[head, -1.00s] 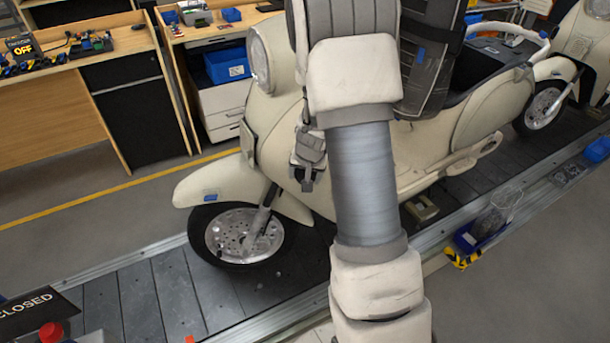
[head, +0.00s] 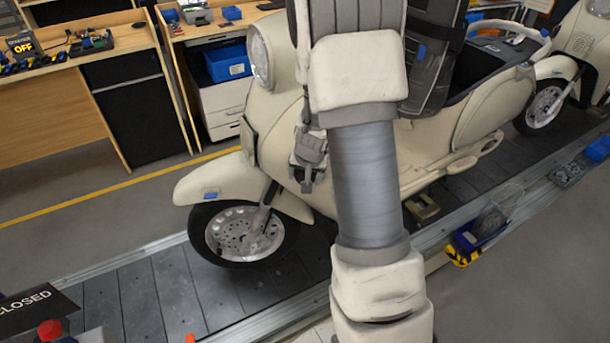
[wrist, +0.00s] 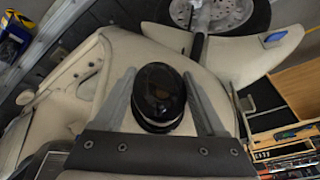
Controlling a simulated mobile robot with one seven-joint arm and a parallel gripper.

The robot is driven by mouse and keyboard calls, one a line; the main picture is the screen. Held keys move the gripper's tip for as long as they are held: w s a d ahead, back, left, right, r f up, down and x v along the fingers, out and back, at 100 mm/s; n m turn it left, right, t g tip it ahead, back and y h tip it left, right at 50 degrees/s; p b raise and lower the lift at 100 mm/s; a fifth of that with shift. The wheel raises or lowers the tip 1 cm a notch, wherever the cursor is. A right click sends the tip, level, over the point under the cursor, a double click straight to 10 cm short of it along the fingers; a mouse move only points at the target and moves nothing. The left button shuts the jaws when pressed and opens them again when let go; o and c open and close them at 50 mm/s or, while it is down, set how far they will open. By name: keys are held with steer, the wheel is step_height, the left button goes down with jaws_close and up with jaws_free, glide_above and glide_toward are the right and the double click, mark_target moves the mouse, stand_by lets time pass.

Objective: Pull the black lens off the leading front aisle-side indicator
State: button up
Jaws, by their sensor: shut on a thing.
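The black lens (wrist: 158,95) is a glossy dark dome in the middle of the wrist view, between the two grey fingers of my gripper (wrist: 159,78). The gripper is shut on it, with a finger at each side. The cream scooter body (wrist: 208,58) lies behind the lens. I cannot tell whether the lens is still seated on its indicator. In the head view, my gripper (head: 309,158) is partly seen beside the front of the leading cream scooter (head: 232,181); my arm hides part of the scooter and the lens does not show.
The scooter stands on the dark slat conveyor (head: 120,300). A second scooter (head: 583,38) stands behind it at the right. A blue bin (head: 480,238) sits on the near conveyor edge. Wooden benches (head: 80,110) stand beyond the yellow floor line. A CLOSED sign (head: 32,302) is at lower left.

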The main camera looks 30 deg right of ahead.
steer(key=shift+s+a+b, duration=0.35)
steer(key=shift+s+a, duration=0.2)
steer(key=shift+s, duration=0.3)
stand_by(1.1)
steer(key=shift+s+a+r, duration=0.1)
steer(key=shift+s+a, duration=0.4)
steer(key=shift+s, duration=0.3)
steer(key=shift+a, duration=0.1)
